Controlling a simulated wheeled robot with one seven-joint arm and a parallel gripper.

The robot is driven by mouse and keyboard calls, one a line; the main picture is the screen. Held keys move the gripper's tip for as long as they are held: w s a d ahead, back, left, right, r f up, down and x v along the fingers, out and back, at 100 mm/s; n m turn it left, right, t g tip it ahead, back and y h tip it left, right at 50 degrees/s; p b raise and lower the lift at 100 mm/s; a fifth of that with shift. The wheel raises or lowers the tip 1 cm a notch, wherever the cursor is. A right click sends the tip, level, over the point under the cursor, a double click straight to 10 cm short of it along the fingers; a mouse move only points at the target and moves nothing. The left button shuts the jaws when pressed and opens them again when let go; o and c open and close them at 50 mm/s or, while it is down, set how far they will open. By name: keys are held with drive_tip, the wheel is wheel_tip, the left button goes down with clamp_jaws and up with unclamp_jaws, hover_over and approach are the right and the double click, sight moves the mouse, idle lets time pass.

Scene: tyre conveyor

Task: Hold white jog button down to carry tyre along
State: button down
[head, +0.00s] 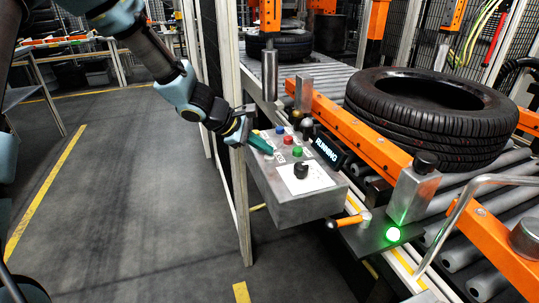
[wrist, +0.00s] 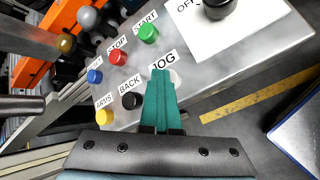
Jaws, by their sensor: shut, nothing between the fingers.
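My gripper (head: 266,147) is shut, its teal fingers together over the control box (head: 285,212). In the wrist view the fingertips (wrist: 164,76) are over the white jog button (wrist: 176,77), just below the JOG label. They cover most of the button; I cannot tell how far down it is. The display (head: 327,151) reads RUNNING, and a green lamp (head: 393,234) glows beside the conveyor. The tyre (head: 425,125) lies flat on the conveyor rollers (head: 462,258), behind the orange side rail (head: 349,128).
Red (wrist: 117,57), green (wrist: 148,33), blue (wrist: 94,76), black (wrist: 125,100) and yellow (wrist: 104,117) buttons sit close around. A black knob (head: 301,170) is on the white plate. Open floor (head: 130,190) lies left.

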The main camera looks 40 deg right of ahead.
sight(265, 157)
idle(0.3)
drive_tip(key=shift+r+p, duration=0.6)
drive_tip(key=shift+r, duration=0.3)
drive_tip(key=shift+r+p, duration=1.9)
drive_tip(key=shift+r, duration=0.65)
drive_tip(key=shift+f, duration=0.1)
drive_tip(key=w+a+m+t+y, duration=0.15)
drive_tip(key=w+a, duration=0.25)
drive_tip(key=a, duration=0.9)
drive_tip(key=w+a+m+t+y, duration=0.1)
drive_tip(key=w+a+m+y, duration=0.2)
drive_tip(key=a, duration=1)
drive_tip(key=s+a+r+m+t+y, duration=0.1)
drive_tip(key=s+a+y, duration=0.1)
drive_tip(key=a, duration=0.9)
drive_tip(key=s+a+r+m+y, duration=0.1)
drive_tip(key=a+r+y, duration=0.1)
drive_tip(key=a, duration=0.9)
drive_tip(key=shift+s+t, duration=0.35)
